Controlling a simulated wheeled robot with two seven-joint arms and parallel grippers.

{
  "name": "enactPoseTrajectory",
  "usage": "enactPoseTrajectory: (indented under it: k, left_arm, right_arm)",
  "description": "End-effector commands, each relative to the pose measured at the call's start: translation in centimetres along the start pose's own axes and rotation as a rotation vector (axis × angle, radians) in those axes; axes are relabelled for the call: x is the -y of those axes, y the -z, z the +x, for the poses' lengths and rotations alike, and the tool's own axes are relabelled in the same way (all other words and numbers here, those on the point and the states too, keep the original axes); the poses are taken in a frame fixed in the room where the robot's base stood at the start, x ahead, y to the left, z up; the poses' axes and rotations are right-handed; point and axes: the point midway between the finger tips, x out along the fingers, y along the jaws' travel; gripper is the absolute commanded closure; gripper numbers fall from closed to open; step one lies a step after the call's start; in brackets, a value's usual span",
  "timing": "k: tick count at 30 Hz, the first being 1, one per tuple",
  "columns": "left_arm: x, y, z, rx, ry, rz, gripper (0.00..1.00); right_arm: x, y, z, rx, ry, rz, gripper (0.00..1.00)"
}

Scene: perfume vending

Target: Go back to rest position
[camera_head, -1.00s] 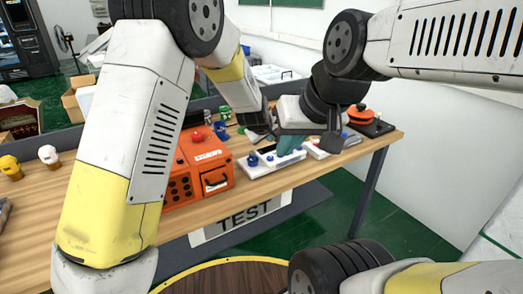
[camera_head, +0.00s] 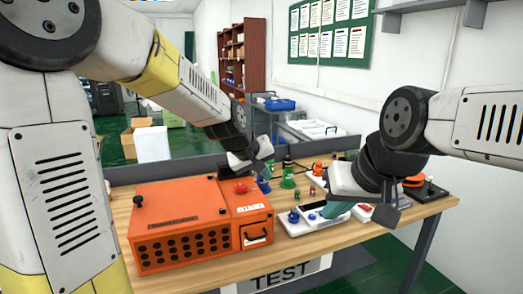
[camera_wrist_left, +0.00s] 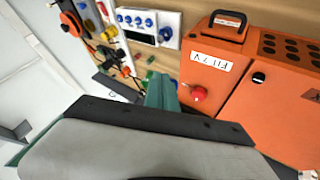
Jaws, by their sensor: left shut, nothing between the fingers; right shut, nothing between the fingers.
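My left gripper (camera_head: 268,167) is above the back of the wooden table, just behind the orange box (camera_head: 165,226) with its red knob (camera_head: 241,187). Its teal fingers (camera_wrist_left: 160,90) are together and empty in the left wrist view.
The wooden table (camera_head: 120,214) carries the orange box, the panel and several small items, including a green one (camera_head: 288,180) and a blue one (camera_head: 264,187). An orange round device (camera_head: 413,182) is at the right. A blue bin (camera_head: 280,104) stands behind the table.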

Motion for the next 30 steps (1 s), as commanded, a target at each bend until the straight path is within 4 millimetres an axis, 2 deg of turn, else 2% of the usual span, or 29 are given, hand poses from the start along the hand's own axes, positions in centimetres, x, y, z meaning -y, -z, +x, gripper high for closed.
enactPoseTrajectory:
  k: [1, 6, 9, 12, 15, 19, 23, 30]
  left_arm:
    - [1.4, -0.2, -2.9, -0.004, 0.003, 0.014, 1.00]
    - [5.7, -3.2, -10.5, 0.013, 0.037, 0.097, 1.00]
    - [8.2, -5.7, -14.3, 0.020, 0.070, 0.149, 1.00]
    - [10.3, -8.3, -17.3, 0.027, 0.107, 0.195, 1.00]
    - [11.9, -10.6, -19.3, 0.036, 0.143, 0.232, 1.00]
    - [13.1, -12.5, -20.6, 0.045, 0.175, 0.261, 1.00]
    - [13.5, -13.2, -21.0, 0.051, 0.185, 0.271, 1.00]
    - [13.5, -13.2, -21.0, 0.051, 0.185, 0.271, 1.00]
  right_arm:
    - [0.0, 0.0, 0.0, 0.000, 0.000, 0.000, 1.00]
    - [0.0, 0.0, 0.0, 0.000, 0.000, 0.000, 1.00]
    - [0.0, 0.0, 0.0, 0.000, 0.000, 0.000, 1.00]
    - [0.0, 0.0, 0.0, 0.000, 0.000, 0.000, 1.00]
    - [0.0, 0.0, 0.0, 0.000, 0.000, 0.000, 1.00]
    - [0.0, 0.0, 0.0, 0.000, 0.000, 0.000, 1.00]
    - [0.0, 0.0, 0.0, 0.000, 0.000, 0.000, 1.00]
    - [0.0, 0.0, 0.0, 0.000, 0.000, 0.000, 1.00]
